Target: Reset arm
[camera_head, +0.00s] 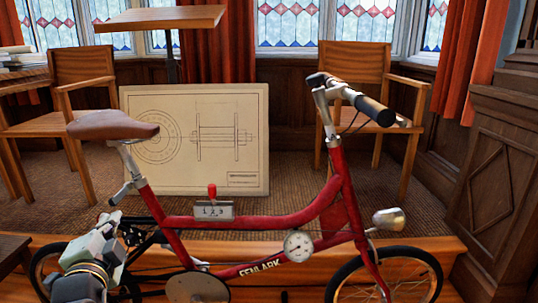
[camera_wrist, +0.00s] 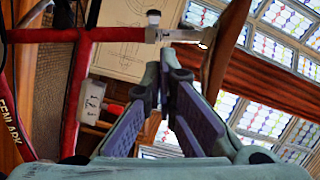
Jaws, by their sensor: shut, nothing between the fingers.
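My gripper (camera_head: 110,224) is low at the left in the head view, in front of the rear part of a red bicycle (camera_head: 250,220). In the wrist view, my gripper (camera_wrist: 166,62) points up between the bicycle frame and the saddle (camera_wrist: 226,42). Its fingers are shut with nothing held. Whether it touches the bicycle cannot be told. The saddle (camera_head: 113,125) stands above and behind it in the head view. A grey box with a red lever (camera_head: 213,209) sits on the bicycle's top bar, to the right of my gripper.
A drawing board (camera_head: 245,120) with a wheel drawing leans behind the bicycle. Wooden chairs (camera_head: 353,62) stand at left and right, with a tilted wooden top (camera_head: 160,18) between them. A dark wooden cabinet (camera_head: 505,170) is at the right.

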